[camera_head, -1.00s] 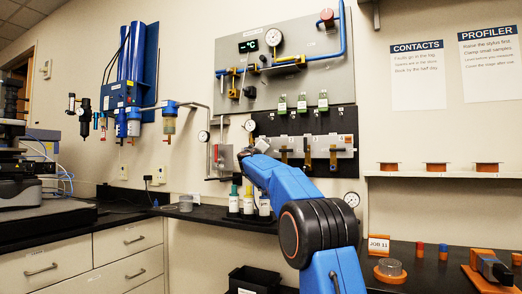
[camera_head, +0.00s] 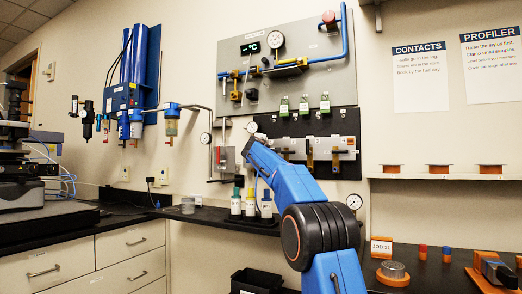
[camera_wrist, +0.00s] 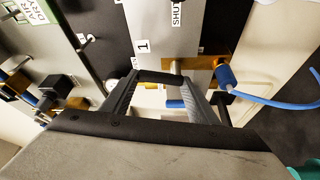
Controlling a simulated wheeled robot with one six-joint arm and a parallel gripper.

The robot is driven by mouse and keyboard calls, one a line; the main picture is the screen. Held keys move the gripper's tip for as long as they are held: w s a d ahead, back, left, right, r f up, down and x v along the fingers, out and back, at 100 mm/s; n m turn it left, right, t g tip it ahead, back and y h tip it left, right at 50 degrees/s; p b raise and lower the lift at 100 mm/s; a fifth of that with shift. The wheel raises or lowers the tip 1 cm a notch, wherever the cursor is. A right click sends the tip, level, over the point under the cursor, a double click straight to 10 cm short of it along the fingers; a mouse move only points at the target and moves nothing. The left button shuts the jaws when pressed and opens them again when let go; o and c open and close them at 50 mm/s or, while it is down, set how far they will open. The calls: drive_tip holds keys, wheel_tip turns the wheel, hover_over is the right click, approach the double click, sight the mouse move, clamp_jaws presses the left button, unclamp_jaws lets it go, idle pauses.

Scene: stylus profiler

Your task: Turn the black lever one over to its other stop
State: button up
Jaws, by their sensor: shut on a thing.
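In the wrist view my gripper (camera_wrist: 160,78) is closed in front of a grey metal plate marked "1" (camera_wrist: 143,46), with part of a "SHUT" label above. A short dark bar, which looks like black lever one (camera_wrist: 161,74), spans between the two fingertips, and the fingers are shut on it. A brass fitting with a blue hose end (camera_wrist: 226,77) is just right of the fingertips. In the head view my arm hides the gripper and this lever at the left end of the lower black panel (camera_head: 340,125).
Brass valves (camera_head: 309,153) sit further right on the same plate. A grey upper panel (camera_head: 300,90) carries a gauge and blue pipe. A blue hose (camera_wrist: 275,102) curves off to the right in the wrist view.

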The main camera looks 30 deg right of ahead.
drive_tip(key=shift+w+a+n+y, duration=0.2)
drive_tip(key=shift+n+y, duration=0.1)
drive_tip(key=shift+n, duration=0.7)
drive_tip(key=shift+g, duration=0.3)
drive_tip(key=o, duration=1)
drive_tip(key=shift+o, duration=0.2)
drive_tip(key=v, duration=1.7)
drive_tip(key=shift+s+a, duration=0.1)
drive_tip(key=shift+s, duration=0.05)
